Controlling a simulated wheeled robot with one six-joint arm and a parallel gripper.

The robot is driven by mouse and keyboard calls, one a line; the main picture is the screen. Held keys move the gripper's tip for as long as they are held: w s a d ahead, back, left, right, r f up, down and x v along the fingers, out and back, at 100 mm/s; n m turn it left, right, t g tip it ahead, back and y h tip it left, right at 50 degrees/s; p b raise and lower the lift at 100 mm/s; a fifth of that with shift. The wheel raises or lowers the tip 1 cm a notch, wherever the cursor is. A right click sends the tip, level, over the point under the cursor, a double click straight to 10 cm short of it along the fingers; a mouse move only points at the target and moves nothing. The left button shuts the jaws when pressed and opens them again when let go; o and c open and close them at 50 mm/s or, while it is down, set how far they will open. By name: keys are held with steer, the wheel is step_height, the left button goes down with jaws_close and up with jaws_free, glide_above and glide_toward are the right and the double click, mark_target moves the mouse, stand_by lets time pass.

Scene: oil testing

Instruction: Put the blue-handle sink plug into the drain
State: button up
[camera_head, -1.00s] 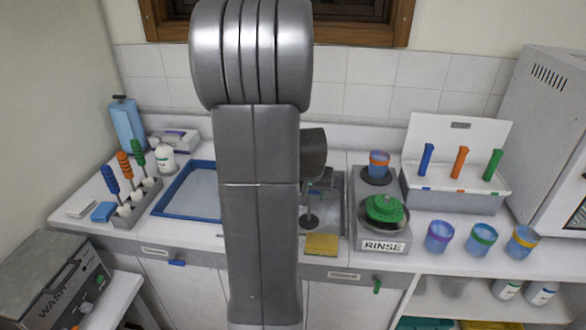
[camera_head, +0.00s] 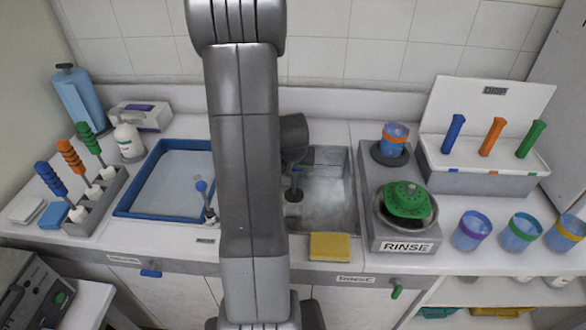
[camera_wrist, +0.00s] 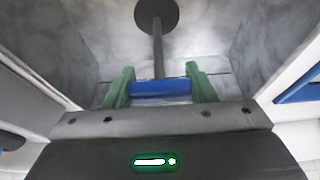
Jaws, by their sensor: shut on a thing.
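The sink plug has a blue handle (camera_wrist: 160,88), a thin dark stem and a round dark disc (camera_wrist: 156,14). My gripper (camera_wrist: 162,80), with green fingers, is shut on the blue handle in the wrist view. The stem runs straight out from it to the disc. In the head view the plug disc (camera_head: 293,196) hangs stem-up in the grey sink basin (camera_head: 335,190), left of its middle. My arm covers the basin's left side. No drain hole shows clearly; it may be hidden. I cannot tell whether the disc touches the basin floor.
A yellow sponge (camera_head: 330,246) lies at the sink's front edge. A rinse stand (camera_head: 405,245) with a green lidded bowl (camera_head: 407,200) is close on the right.

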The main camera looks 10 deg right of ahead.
mark_target(294, 184)
steer(key=shift+s+f+b, duration=0.1)
steer(key=shift+f+b, duration=2.1)
steer(key=shift+f, duration=1.1)
steer(key=shift+f+b, duration=0.5)
steer(key=shift+b, duration=0.05)
steer(key=o, duration=1.5)
steer(key=shift+r, duration=0.1)
steer(key=v, duration=1.3)
steer(key=shift+s+a+r, duration=0.1)
steer(key=shift+s+r, duration=0.1)
steer(key=shift+r, duration=0.1)
